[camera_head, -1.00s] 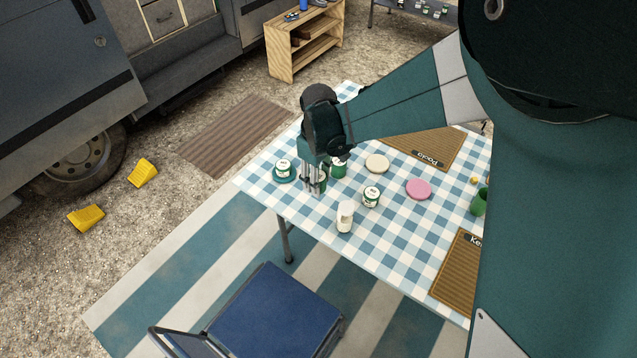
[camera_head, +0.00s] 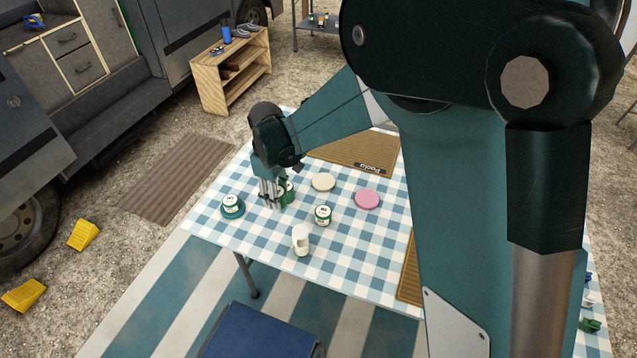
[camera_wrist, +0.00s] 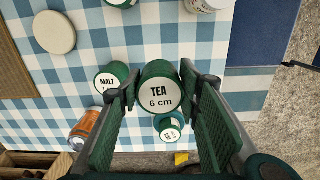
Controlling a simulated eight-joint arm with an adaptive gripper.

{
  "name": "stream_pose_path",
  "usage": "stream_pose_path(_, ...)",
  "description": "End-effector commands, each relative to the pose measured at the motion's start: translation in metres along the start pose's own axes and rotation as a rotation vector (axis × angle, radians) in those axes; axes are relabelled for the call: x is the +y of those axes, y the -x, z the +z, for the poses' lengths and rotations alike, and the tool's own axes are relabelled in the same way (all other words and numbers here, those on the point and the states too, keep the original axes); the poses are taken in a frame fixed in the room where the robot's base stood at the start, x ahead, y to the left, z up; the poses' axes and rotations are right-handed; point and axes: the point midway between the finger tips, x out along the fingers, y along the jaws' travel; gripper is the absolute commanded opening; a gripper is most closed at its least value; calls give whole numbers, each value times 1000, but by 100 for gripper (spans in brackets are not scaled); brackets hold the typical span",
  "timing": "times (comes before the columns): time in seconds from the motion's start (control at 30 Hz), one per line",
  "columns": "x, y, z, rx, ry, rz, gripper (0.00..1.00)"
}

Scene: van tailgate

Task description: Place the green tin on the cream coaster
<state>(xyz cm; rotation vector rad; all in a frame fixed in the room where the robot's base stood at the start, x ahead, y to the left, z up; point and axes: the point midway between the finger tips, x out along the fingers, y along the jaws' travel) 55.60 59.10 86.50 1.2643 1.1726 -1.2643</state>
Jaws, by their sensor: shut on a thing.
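My gripper (camera_head: 271,203) is shut on a green tin with a white lid marked TEA, 6 cm (camera_wrist: 160,94). In the wrist view the tin sits between both finger pads (camera_wrist: 157,88). In the head view the fingers mostly hide it, and I cannot tell whether it is clear of the table. The cream coaster (camera_head: 323,182) lies bare on the checked cloth, right of my gripper in the head view. It shows at upper left in the wrist view (camera_wrist: 54,32). A green MALT tin (camera_wrist: 109,79) stands close beside the held tin.
A white-lidded tin (camera_head: 231,203) sits on a teal coaster to the left. Another green tin (camera_head: 323,215), a white jar (camera_head: 301,240) and a pink coaster (camera_head: 367,199) stand to the right. A brown mat (camera_head: 350,149) lies behind. An orange can (camera_wrist: 85,128) shows in the wrist view.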

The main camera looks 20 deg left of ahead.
Motion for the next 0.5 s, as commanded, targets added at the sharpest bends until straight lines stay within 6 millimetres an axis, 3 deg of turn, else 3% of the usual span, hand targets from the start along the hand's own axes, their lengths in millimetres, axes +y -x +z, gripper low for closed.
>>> stream_pose_path(0.5,169,12,35,0,-62,0,21)
